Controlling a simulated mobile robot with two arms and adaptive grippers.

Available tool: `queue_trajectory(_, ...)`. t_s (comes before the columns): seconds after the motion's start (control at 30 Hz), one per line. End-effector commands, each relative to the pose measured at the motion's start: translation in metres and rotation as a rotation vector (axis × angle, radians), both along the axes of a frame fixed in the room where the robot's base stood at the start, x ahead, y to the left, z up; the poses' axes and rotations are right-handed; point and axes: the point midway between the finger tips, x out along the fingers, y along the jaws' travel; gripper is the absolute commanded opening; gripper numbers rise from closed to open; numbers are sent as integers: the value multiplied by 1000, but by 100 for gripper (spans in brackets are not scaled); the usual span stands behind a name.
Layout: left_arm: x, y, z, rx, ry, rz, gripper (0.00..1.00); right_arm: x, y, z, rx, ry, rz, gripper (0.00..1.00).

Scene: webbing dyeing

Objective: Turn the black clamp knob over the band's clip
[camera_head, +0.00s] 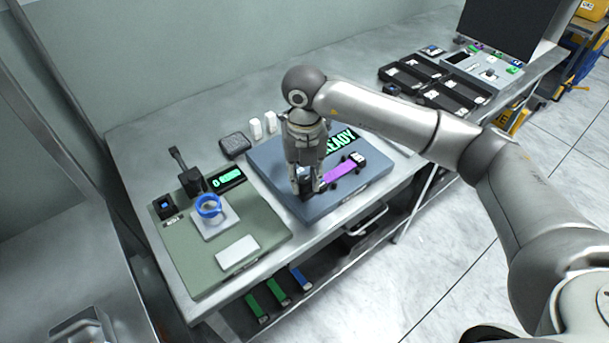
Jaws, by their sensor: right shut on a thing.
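A purple band (341,174) lies on the blue-grey test unit (273,178), near its front right part. Its right end meets a dark piece with a white label (357,158). Its left end runs up to my right gripper (307,190). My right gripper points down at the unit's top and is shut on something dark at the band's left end. The fingers hide most of it, so I cannot see the black clamp knob or the clip clearly. My left gripper is not in view.
A green board (188,262) with a blue ring (208,205) and a small display stands at the left. A green READY screen (340,142) sits behind my gripper. Black trays (432,88) lie at the back right. Green and blue pieces (277,291) lie on the shelf below.

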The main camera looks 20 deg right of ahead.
Motion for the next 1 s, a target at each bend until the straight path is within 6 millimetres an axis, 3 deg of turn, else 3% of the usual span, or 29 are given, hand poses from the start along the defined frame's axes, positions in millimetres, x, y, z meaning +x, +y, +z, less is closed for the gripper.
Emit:
queue_trajectory(0.17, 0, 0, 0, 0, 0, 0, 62, 2, 0, 2, 1, -5, -3, 3)
queue_trajectory(0.2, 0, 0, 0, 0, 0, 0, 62, 2, 0, 2, 1, -5, -2, 32)
queue_trajectory(0.33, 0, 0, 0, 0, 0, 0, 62, 1, 0, 2, 1, -4, -2, 48)
queue_trajectory(0.73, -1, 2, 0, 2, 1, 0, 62, 1, 0, 6, 1, -3, 0, 50)
queue_trajectory(0.87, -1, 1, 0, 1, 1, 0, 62, 1, 0, 24, 1, -5, 1, 50)
queue_trajectory(1.0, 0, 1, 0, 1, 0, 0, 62, 2, 0, 55, 2, -7, 0, 50)
